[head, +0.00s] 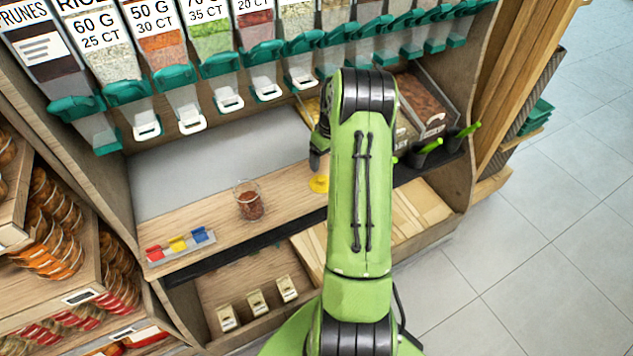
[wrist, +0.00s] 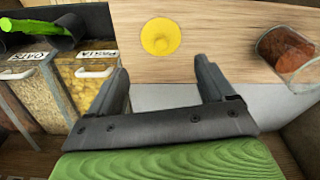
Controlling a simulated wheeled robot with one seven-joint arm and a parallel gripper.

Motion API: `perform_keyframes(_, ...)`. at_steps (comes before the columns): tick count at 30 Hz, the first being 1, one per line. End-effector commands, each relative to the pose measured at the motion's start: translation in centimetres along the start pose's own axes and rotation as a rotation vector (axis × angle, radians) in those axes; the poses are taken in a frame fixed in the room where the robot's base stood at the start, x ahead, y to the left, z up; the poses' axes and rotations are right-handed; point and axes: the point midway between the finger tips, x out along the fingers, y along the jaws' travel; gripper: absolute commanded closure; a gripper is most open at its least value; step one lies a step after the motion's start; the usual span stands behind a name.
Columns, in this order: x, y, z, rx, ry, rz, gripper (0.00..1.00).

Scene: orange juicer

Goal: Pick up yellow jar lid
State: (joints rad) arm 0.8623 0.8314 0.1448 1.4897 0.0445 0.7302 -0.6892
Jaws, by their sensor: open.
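The yellow jar lid (wrist: 160,36) is a round disc lying flat on the wooden counter, just beyond my fingertips in the wrist view. In the head view the yellow jar lid (head: 319,183) shows beside my arm, which hides part of the area around it. My gripper (wrist: 161,78) is open and empty, with its two dark fingers spread apart and the lid lying between their lines, not touching them. In the head view most of my gripper is hidden behind my green arm.
A glass jar with reddish-brown contents (head: 249,203) stands on the counter left of the lid. Red, yellow and blue clips (head: 178,243) sit at the counter's front left. Dispensers with teal parts (head: 215,70) hang above. Bins labelled OATS and PASTA (wrist: 95,75) lie beside the counter.

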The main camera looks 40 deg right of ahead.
Motion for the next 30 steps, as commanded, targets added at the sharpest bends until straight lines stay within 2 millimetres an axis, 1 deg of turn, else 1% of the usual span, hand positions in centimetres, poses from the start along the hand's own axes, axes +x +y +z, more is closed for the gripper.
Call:
perform_keyframes(1, 1.7, -0.1, 0.0, -0.001, -0.002, -0.003, 0.18)
perform_keyframes(3, 3.4, -0.1, 0.0, -0.002, -0.001, -0.003, 0.18)
perform_keyframes(6, 5.1, -0.1, 0.0, -0.001, -0.001, -0.001, 0.18)
perform_keyframes(8, 5.6, -0.1, 0.0, -0.001, 0.000, 0.000, 0.18)
perform_keyframes(11, 6.9, -0.2, -0.1, -0.001, 0.000, -0.002, 0.18)
perform_keyframes(15, 9.7, -0.3, -0.2, -0.001, -0.001, -0.003, 0.18)
perform_keyframes(16, 10.2, -0.3, -0.2, -0.001, -0.001, -0.002, 0.18)
perform_keyframes(19, 11.0, -0.2, -0.2, -0.001, 0.001, 0.000, 0.18)
perform_keyframes(25, 10.9, -0.2, -0.2, -0.001, 0.001, 0.001, 0.18)
perform_keyframes(30, 10.9, -0.2, -0.2, -0.001, 0.001, 0.001, 0.44)
